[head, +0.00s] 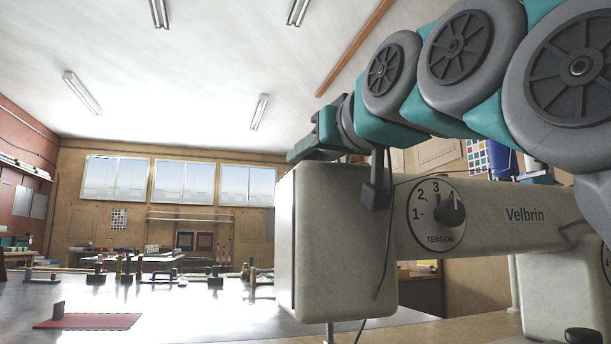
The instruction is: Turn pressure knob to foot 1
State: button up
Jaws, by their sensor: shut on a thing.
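The cream sewing machine, marked "Velbrin" (525,216), fills the right half of the head view. My grey and teal arm reaches in from the upper right along its top. My gripper (306,150) is at the top of the machine's left head (334,240), shut on what seems to be the pressure knob. The knob and its marks are hidden by the gripper and the low viewing angle, so its setting cannot be read. On the front is a separate tension dial (437,214) with a black knob and the numbers 1, 2 and 3.
A dark lever-like part (376,192) with a thin cord hangs before the machine's front, left of the dial. A red mat (90,321) lies on the shiny table (190,300) at left. Several small tools stand along the table's far side. The space above the table is free.

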grip_shut()
jog(key=shift+n+g+y+p, duration=0.35)
jog(key=shift+n+g+y, duration=1)
jog(key=shift+y, duration=0.65)
jog(key=shift+n, duration=0.25)
jog(key=o, duration=0.8)
grip_release()
jog(key=shift+o, duration=0.2)
